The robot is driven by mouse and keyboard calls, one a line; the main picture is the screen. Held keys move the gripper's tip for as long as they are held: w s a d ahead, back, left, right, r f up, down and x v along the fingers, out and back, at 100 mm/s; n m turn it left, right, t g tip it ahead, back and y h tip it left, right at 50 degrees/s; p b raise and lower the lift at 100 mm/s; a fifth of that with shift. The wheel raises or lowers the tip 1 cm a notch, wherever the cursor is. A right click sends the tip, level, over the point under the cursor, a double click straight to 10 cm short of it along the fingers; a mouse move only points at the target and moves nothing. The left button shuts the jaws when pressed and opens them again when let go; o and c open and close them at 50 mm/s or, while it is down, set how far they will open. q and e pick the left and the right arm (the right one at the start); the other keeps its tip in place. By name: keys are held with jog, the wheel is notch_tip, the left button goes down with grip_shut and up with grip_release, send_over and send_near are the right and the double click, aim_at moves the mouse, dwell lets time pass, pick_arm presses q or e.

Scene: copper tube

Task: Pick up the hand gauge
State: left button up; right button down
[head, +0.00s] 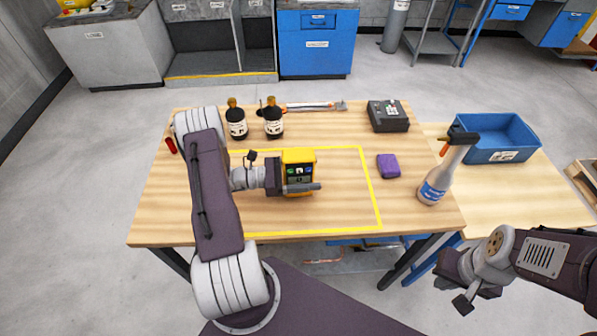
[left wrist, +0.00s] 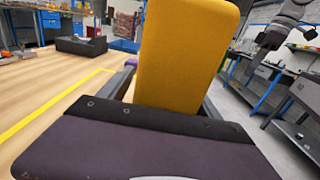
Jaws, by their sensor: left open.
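The hand gauge (head: 299,160) is a yellow device with a dark face carrying small coloured marks. It stands on the table inside the yellow outline. My left gripper (head: 297,182) is open around it, reaching in from the left, with one finger across the gauge's front. The other finger is mostly hidden in the head view. In the left wrist view the gauge's plain yellow side (left wrist: 185,50) rises between the two fingers. My right gripper (head: 455,268) hangs off the table's front right corner, away from the gauge; its jaw gap is not clear.
A purple block (head: 388,166), a spray bottle (head: 440,180), a dark grey box (head: 388,116) and a blue bin (head: 497,140) are to the right. The table's front left is clear.

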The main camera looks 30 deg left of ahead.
aim_at(309, 153)
pick_arm(q)
grip_shut()
notch_tip(309, 153, up, 4)
jog(key=shift+a+r, duration=0.1)
jog(key=shift+r, duration=0.1)
jog(key=d+r, duration=0.6)
jog(key=d, duration=0.5)
jog(key=shift+d+r, duration=0.35)
jog(key=shift+d, duration=0.05)
jog(key=shift+s, duration=0.1)
jog(key=shift+a+p, duration=0.7)
jog(key=shift+a, duration=5.2)
jog(key=shift+f, duration=0.15)
